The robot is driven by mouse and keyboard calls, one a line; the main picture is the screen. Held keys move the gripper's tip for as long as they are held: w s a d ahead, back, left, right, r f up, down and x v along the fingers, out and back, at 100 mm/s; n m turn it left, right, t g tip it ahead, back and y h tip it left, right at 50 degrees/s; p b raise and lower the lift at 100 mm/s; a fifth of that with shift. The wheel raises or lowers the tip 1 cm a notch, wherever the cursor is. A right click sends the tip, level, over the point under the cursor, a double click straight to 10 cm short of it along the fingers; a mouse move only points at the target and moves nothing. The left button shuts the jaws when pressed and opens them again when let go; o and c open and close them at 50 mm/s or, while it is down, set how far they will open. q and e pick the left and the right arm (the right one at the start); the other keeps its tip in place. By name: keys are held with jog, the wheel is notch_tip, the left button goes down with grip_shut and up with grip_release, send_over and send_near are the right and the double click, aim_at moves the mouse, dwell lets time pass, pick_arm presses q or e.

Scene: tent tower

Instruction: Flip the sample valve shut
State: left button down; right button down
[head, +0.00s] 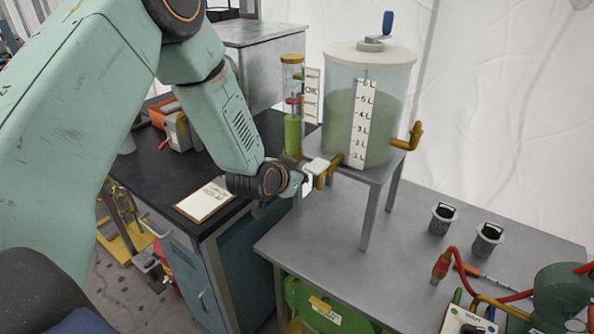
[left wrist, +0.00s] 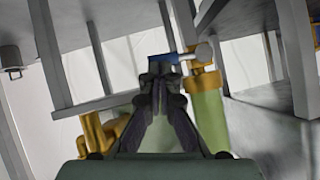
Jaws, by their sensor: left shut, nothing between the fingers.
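A clear tank (head: 384,115) of green liquid stands on a metal stand, with a brass valve (head: 333,168) low on its left side and another brass fitting (head: 409,138) on its right side. I cannot tell for sure which is the sample valve. My left gripper (head: 310,181) is beside the left valve, its fingers shut and empty. In the left wrist view the shut fingertips (left wrist: 166,78) are close to a blue piece (left wrist: 164,60) and a pale lever (left wrist: 197,53); whether they touch is unclear. Brass parts (left wrist: 100,138) are partly hidden behind the fingers. My right gripper is out of view.
A green-filled sight tube (head: 292,132) with an OK strip (head: 312,90) stands close to my left gripper. The stand (head: 366,215) is on a grey table (head: 340,265). Two dark cups (head: 442,218), red hoses (head: 462,268) and a clipboard (head: 204,202) are nearby.

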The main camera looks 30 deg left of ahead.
pick_arm(q)
notch_tip(320, 180, down, 7)
jog(key=a+m+t+y+b, duration=0.2)
jog(key=m+t+y+b, duration=0.2)
jog(key=m+y+b, duration=0.3)
jog(key=shift+w+m+y, duration=0.15)
jog(key=shift+m+y, duration=0.15)
jog(key=shift+m, duration=0.7)
jog(key=shift+a+f, duration=0.2)
jog(key=shift+a, duration=0.1)
dwell(0.5)
